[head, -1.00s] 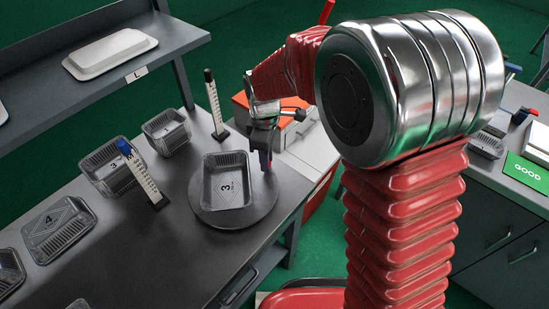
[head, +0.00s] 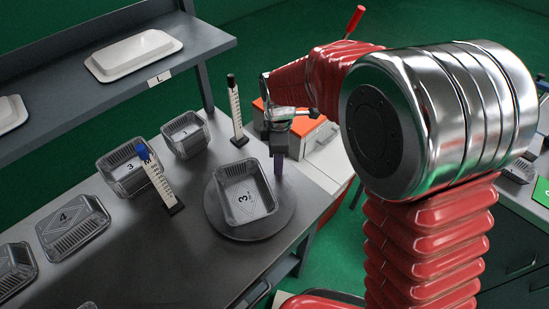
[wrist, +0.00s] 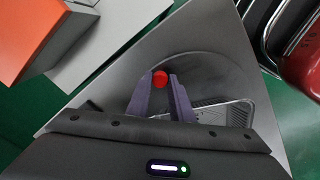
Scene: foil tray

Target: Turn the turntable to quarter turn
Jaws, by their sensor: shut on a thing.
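The turntable (head: 228,228) is a round grey disc on the grey bench. My gripper (head: 278,172) points down at the turntable's upper right edge, beside the tray. In the wrist view, the fingertips of my gripper (wrist: 162,82) are closed around a small red knob (wrist: 160,77) over the disc. In the head view the fingers hide the knob. Part of the turntable (wrist: 205,65) and the tray (wrist: 238,115) show beyond the fingers.
Several other trays, such as one marked 4 (head: 73,222), sit further left. An orange-topped box (head: 313,127) is behind my gripper. A shelf (head: 120,85) overhangs the back.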

